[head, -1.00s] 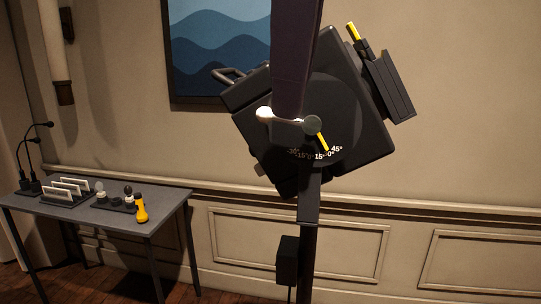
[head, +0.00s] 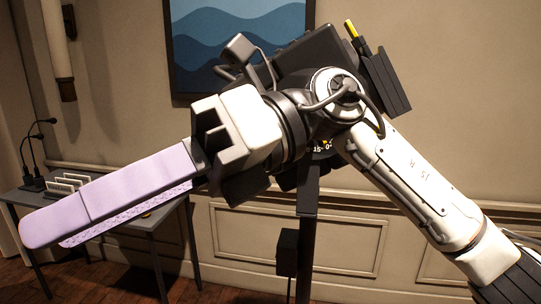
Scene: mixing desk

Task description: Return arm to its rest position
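My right arm (head: 425,185) comes in from the lower right and crosses the middle of the head view. Its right gripper (head: 45,238) points to the lower left, with long lavender fingers overlapping in this view. I cannot tell whether they are apart or together, and no object shows in them. The arm and wrist cover most of the tilted black box (head: 305,55), including its dial and lever. Only a bit of its printed degree scale (head: 320,148) shows. My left gripper is not in view.
A grey side table (head: 165,218) stands at the left, partly behind the fingers, with white upright cards in a rack (head: 68,185) and black goosenecks (head: 38,180). A black post (head: 307,225) carries the box. A wave picture (head: 235,35) hangs on the panelled wall.

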